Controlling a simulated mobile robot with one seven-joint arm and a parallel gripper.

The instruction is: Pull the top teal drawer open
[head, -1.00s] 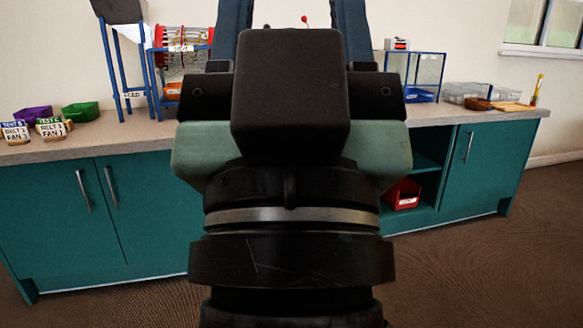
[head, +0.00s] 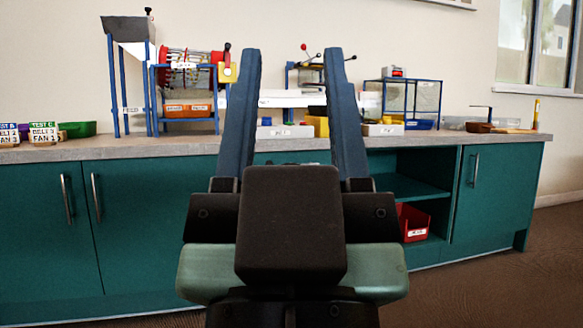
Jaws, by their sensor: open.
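A long teal cabinet (head: 140,240) with a grey worktop (head: 130,151) stands in front of me. Tall doors with vertical silver handles show at its left and far right. A teal panel (head: 290,158) shows between my fingers under the worktop; my gripper body hides most of that middle section, so I cannot tell whether it is the top drawer, and no drawer handle shows there. My gripper (head: 290,60) is open and empty, its two blue-grey fingers pointing up in the picture, apart from each other. I cannot tell how far the fingertips are from the cabinet.
Blue-framed sorting machines (head: 185,100) and a clear blue-framed box (head: 410,100) stand on the worktop. Green (head: 78,129) and other small bins with labels are at the left. A red bin (head: 413,222) sits in the open shelf right of my gripper. The brown floor in front is clear.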

